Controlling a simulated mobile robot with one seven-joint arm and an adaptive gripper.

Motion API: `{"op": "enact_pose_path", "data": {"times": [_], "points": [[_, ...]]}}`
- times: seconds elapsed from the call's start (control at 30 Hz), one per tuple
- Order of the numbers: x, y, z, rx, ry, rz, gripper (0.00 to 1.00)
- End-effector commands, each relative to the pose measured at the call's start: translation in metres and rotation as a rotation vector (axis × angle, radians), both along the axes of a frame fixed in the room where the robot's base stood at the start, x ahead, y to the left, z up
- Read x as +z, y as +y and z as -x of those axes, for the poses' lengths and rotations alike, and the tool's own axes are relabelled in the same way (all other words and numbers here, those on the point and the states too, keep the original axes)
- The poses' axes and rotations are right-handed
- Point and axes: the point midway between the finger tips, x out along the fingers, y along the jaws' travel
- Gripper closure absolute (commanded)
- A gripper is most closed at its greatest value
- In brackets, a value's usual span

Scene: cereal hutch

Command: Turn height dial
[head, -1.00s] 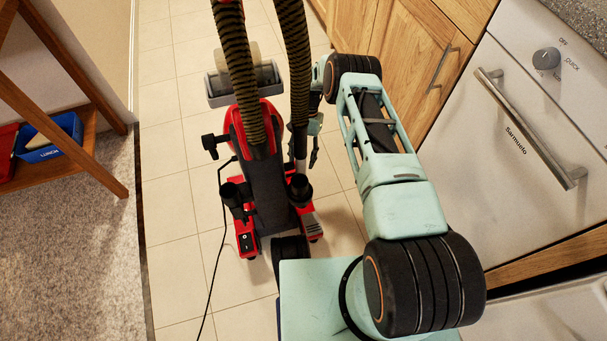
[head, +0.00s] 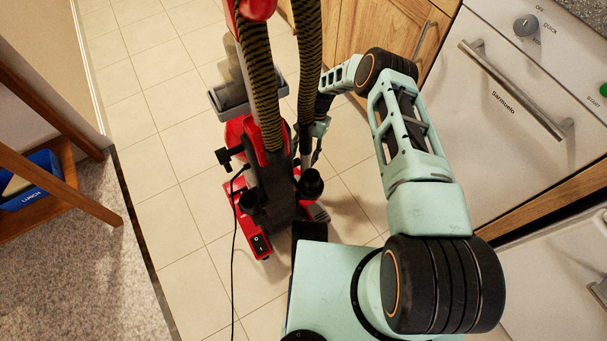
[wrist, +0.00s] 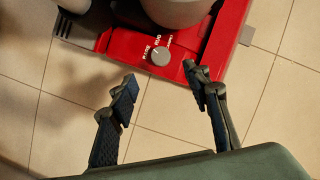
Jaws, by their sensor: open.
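A red and black upright vacuum cleaner (head: 269,177) stands on the tiled floor in the head view. Its small grey round dial (wrist: 160,56) shows in the wrist view, on the red base (wrist: 221,40) with white lettering around it. My gripper (wrist: 161,79) is open in the wrist view, its two dark fingertips apart. The dial lies just beyond the gap between the fingertips, and I see no contact. In the head view my gripper is small and mostly hidden beside the vacuum's right side. The dial cannot be made out there.
A white appliance (head: 505,95) with a bar handle and a grey knob stands at the right, beside wooden cabinets (head: 385,30). A wooden shelf (head: 65,190) with a blue box (head: 35,182) is at the left. A black cord (head: 233,270) runs over the tiles, which are otherwise open left of the vacuum.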

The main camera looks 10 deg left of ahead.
Motion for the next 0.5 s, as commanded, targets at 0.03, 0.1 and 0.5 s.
{"op": "enact_pose_path", "data": {"times": [0.03,0.1,0.5], "points": [[0.0,0.002,0.001,0.001,0.0,-0.002,0.56],[-0.003,0.003,0.003,0.002,0.0,-0.002,0.56],[-0.066,0.014,0.025,0.002,0.001,-0.002,0.56]]}}
